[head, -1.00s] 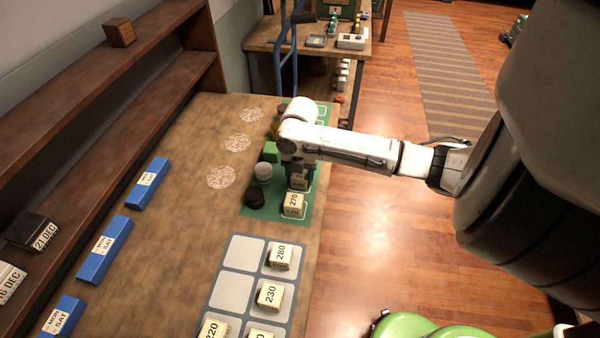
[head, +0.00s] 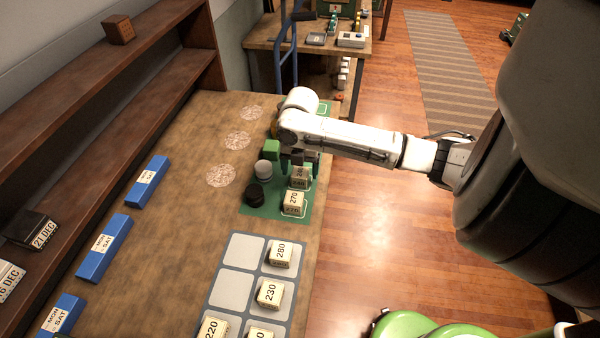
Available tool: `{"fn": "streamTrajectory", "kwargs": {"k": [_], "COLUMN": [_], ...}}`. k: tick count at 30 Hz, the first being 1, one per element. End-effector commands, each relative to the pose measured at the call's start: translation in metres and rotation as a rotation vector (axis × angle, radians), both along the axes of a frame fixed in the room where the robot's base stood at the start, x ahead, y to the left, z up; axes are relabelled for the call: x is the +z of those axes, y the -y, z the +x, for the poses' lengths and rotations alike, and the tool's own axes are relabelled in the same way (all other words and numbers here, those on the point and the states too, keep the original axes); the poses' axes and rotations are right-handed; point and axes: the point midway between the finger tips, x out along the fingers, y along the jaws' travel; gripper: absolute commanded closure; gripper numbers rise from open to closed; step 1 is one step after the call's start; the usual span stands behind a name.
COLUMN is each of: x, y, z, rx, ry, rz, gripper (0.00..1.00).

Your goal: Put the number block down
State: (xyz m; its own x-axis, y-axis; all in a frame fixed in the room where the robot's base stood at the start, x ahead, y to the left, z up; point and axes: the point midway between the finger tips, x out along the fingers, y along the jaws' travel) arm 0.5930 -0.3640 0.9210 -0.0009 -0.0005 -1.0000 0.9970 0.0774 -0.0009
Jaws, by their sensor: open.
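A cream number block (head: 300,177), its number hard to read, stands on the green mat (head: 268,213) at the mat's right side. A block marked 270 (head: 293,203) stands just in front of it. My gripper (head: 300,162) is open, right behind and above the hard-to-read block. The arm hides part of the mat's far half, and the fingers show only partly. I cannot tell whether a finger still touches the block.
Black (head: 255,194) and white (head: 263,168) round pieces and a green block (head: 271,150) stand left of the gripper. A grey tray (head: 232,289) nearer holds several number blocks, including 280 (head: 280,253). Blue holders (head: 148,183) lie at left. Bare wood lies between.

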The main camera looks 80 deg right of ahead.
Motion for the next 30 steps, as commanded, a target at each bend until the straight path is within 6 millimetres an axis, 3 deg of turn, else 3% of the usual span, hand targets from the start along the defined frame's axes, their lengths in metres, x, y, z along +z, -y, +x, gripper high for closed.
{"fn": "streamTrajectory", "kwargs": {"k": [9,15,30], "x": [0.064,0.092,0.102], "y": [0.000,0.000,0.000], "z": [0.001,0.000,0.000], "rx": [0.002,0.001,0.001], "ry": [0.002,0.001,0.000], "rz": [-0.003,-0.001,0.001], "gripper": [0.21,0.21,0.21]}}
